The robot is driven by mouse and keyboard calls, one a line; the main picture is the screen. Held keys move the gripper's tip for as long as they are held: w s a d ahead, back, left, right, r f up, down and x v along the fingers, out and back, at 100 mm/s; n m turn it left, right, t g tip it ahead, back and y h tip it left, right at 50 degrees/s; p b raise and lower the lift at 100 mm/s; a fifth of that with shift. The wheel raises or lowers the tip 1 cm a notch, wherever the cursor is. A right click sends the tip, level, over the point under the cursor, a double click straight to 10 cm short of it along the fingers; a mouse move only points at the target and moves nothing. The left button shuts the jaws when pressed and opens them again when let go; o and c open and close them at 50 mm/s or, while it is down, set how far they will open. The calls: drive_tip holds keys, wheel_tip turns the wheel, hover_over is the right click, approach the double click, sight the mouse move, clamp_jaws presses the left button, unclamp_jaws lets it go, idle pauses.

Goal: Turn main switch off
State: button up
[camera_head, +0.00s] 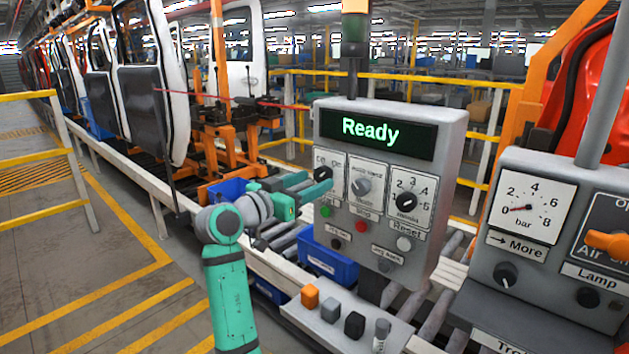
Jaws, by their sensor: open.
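The grey control box (455,135) stands at the centre with a display (377,134) that reads "Ready" in green. Its leftmost black rotary knob (323,173) has two small labels above it that look like on and off marks. I take this knob as the main switch, but its name is too small to read. My gripper (318,183) is open at the left of the box, with its fingertips just below and beside this knob. I cannot tell whether they touch it. The fingers partly cover the knob's lower surroundings.
Beside the knob are a grey selector (361,186) and a numbered black dial (406,202). Below are green (325,211), red (362,226) and white (404,243) buttons. A gauge panel (515,255) stands at right. A tray with several small blocks (331,310) lies in front.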

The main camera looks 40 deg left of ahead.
drive_tip(key=shift+w, duration=1)
drive_tip(key=c, duration=1)
drive_tip(key=shift+c, duration=0.2)
